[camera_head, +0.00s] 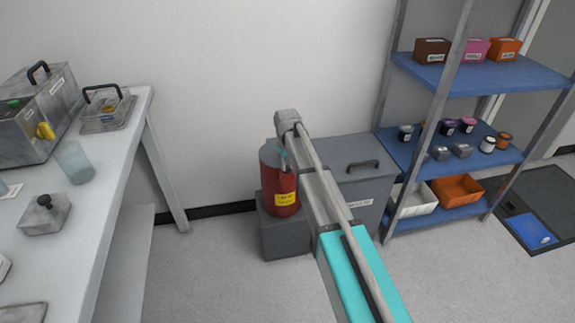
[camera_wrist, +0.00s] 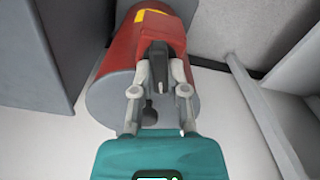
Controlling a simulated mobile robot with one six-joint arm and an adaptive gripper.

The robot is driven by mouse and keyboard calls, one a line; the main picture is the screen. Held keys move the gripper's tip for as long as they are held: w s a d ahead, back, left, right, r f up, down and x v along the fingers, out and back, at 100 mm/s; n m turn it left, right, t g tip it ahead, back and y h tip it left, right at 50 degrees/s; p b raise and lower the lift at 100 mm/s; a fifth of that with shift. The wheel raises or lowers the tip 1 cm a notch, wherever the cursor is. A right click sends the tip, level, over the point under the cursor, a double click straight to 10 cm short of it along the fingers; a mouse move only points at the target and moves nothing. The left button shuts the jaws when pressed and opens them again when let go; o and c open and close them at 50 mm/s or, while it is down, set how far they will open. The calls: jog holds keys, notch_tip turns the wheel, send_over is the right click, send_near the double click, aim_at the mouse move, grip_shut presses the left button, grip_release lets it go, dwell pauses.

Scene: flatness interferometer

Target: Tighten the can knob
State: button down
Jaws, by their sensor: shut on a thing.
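The red can (camera_head: 280,190) has a grey top and a yellow label, and stands upright on a grey block beside the wall. My gripper (camera_head: 283,158) reaches its upper part from above; the wrist partly hides it. In the wrist view, the can's red body (camera_wrist: 122,52) and grey top show beyond the fingers. My gripper (camera_wrist: 160,70) is shut on a dark piece (camera_wrist: 158,66) between its fingertips, which looks like the can knob. A small dark round part (camera_wrist: 150,114) shows on the grey top nearer the palm. The knob's turn position cannot be told.
A grey lidded bin (camera_head: 352,165) stands just right of the can. A blue-shelved rack (camera_head: 480,82) with boxes, jars and trays is further right. A white table (camera_head: 95,190) with instruments is at left. Open floor (camera_head: 215,285) lies in front.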

jog(key=shift+m, duration=1.4)
jog(key=c, duration=0.6)
grip_release()
jog(key=shift+c, duration=0.2)
